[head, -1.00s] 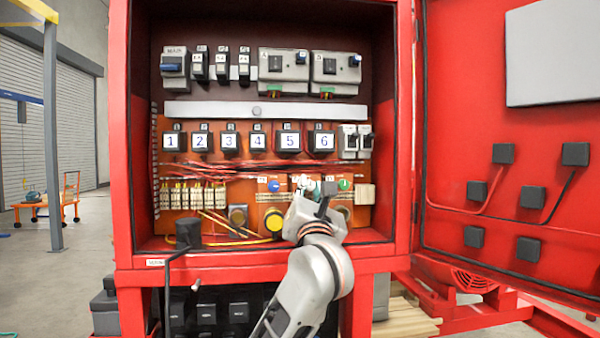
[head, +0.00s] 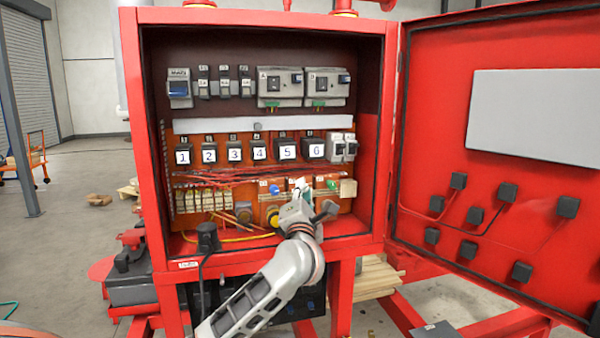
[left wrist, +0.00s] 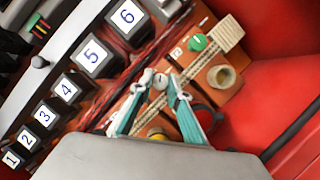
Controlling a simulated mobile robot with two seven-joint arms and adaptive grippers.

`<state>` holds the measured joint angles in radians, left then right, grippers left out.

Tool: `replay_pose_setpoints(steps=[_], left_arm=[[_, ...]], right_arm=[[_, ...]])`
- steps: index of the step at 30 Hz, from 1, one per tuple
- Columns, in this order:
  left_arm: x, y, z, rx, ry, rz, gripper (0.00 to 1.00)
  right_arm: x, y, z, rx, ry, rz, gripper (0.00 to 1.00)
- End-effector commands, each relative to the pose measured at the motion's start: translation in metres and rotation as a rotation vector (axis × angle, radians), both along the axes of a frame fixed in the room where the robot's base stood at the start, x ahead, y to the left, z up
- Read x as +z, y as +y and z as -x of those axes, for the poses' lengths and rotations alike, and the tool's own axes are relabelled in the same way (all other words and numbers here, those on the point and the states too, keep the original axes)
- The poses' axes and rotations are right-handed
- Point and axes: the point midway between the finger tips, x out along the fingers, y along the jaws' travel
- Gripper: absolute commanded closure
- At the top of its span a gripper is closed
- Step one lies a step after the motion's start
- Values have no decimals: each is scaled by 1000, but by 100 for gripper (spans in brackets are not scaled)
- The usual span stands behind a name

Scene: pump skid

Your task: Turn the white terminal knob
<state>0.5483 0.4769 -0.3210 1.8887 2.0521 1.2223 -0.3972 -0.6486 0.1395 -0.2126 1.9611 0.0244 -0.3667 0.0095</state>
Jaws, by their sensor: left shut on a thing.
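The white terminal knob (left wrist: 160,81) sits on the orange panel between a blue knob (head: 274,189) and a green knob (head: 331,185). My left gripper (left wrist: 157,92) has its two teal fingertips on either side of the white knob and is shut on it. In the head view the left gripper (head: 301,190) reaches into the open red cabinet, and its fingers mostly hide the white knob. The green knob also shows in the left wrist view (left wrist: 198,43). My right gripper is in neither view.
A yellow button (head: 273,217) is left of my gripper. Numbered black blocks (head: 259,150) and red wires (head: 225,174) lie above. The red cabinet door (head: 490,190) stands open on the right. A black cylinder (head: 208,235) stands at the cabinet's front left edge.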

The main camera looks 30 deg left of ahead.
Motion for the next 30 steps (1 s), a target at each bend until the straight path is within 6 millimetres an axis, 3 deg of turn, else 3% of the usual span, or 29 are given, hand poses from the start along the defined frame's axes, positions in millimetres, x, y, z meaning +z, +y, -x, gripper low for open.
replay_pose_setpoints(steps=[1,7,15,30], left_arm=[[5,0,0,-1,25,-15,100],[2,0,0,-1,114,-92,100],[2,0,1,-1,272,-231,100],[2,0,1,-2,522,-445,100]], right_arm=[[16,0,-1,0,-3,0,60],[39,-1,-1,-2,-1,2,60],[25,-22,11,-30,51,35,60],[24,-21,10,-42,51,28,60]])
